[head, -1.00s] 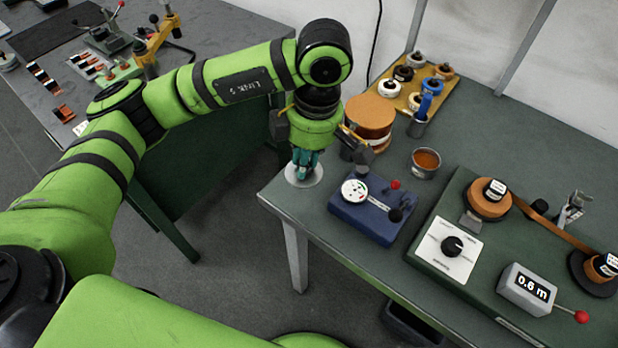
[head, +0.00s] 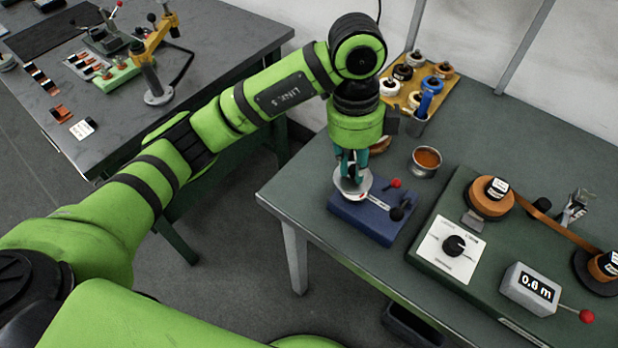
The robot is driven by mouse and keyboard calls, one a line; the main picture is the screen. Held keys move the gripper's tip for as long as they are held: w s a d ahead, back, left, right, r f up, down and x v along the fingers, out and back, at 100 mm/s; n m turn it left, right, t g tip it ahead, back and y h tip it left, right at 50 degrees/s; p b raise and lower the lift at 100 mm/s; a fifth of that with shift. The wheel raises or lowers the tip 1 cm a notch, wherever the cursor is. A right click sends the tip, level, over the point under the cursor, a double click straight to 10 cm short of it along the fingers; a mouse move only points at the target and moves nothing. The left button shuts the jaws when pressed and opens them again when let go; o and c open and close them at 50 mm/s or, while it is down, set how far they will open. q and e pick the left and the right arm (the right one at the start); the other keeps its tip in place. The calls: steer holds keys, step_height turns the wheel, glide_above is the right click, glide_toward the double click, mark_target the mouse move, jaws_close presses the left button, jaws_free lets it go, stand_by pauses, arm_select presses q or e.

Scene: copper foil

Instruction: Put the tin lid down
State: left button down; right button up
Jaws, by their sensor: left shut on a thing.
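My left gripper (head: 352,176) points down and is shut on the tin lid (head: 343,184), a pale round disc. It holds the lid over the left end of the blue box, in front of the box's dial. Whether the lid touches the dial cannot be told. An open round metal tin (head: 427,162) with orange-brown contents stands on the bench (head: 292,205), to the right of the gripper and further back. My right gripper is not in view.
The blue box (head: 375,218) has red and black knobs. A blue-handled tool in a cup (head: 419,123) and a tray of spools (head: 441,72) stand behind. A green winding machine (head: 433,268) fills the right. Bare bench lies left of the blue box.

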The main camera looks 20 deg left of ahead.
arm_select(q)
steer(key=shift+d+n, duration=0.25)
steer(key=shift+n, duration=0.75)
steer(key=shift+w+a+f, duration=0.15)
steer(key=shift+a+f, duration=0.05)
steer(key=shift+a, duration=0.1)
steer(key=w+a+f+p, duration=0.1)
steer(key=a+f, duration=0.1)
steer(key=a, duration=0.1)
steer(key=w+a+f, duration=0.2)
steer(key=a, duration=0.1)
steer(key=w+a+f+p, duration=0.1)
steer(key=a+f, duration=0.1)
steer(key=a, duration=0.1)
steer(key=shift+w+a+f+p, duration=0.15)
steer(key=shift+w+a+p, duration=0.05)
steer(key=shift+a+p, duration=0.15)
steer(key=shift+w+a+f, duration=0.1)
steer(key=shift+a+f, duration=0.05)
steer(key=shift+f, duration=0.05)
step_height(320, 180, down, 3)
steer(key=shift+f+p, duration=0.1)
steer(key=shift+p, duration=0.5)
steer(key=shift+f, duration=0.3)
steer(key=shift+f, duration=0.1)
